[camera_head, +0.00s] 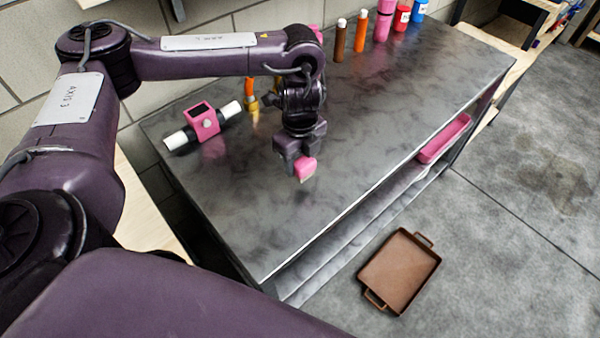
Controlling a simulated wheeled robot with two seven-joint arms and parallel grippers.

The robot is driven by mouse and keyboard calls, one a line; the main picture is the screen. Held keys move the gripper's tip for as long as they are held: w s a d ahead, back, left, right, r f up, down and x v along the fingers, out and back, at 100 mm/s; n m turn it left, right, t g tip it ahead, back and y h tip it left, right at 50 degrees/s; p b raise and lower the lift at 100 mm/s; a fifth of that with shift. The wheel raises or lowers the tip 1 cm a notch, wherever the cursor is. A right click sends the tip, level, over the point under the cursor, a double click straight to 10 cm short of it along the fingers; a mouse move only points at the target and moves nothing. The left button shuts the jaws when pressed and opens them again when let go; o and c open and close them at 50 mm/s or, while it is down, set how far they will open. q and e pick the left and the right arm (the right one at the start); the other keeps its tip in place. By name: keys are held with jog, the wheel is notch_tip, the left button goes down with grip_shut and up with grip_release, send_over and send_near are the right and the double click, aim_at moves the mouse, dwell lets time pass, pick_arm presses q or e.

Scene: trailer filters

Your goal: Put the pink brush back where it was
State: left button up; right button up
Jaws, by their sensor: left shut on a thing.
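My left gripper (294,158) points down over the middle of the grey table (370,140) and is shut on a pink thing. This looks like the pink brush (305,168), with a small pale tip at its lower end. The fingers hide part of it, and I cannot tell whether its tip touches the tabletop. My right gripper is not in view.
A pink block clamped on a black-and-white tube (203,122) lies at the table's left. Several coloured bottles, one of them orange (361,31), line the back edge. A pink tray (444,138) sits under the tabletop at right. A brown tray (400,270) lies on the floor.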

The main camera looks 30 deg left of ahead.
aim_at(300, 172)
pick_arm(q)
jog(key=shift+d+f, duration=0.1)
jog(key=shift+f, duration=0.2)
notch_tip(300, 172, down, 4)
jog(key=shift+r, duration=0.25)
jog(key=shift+f, duration=0.3)
jog(key=o, duration=0.9)
jog(key=shift+o, duration=0.3)
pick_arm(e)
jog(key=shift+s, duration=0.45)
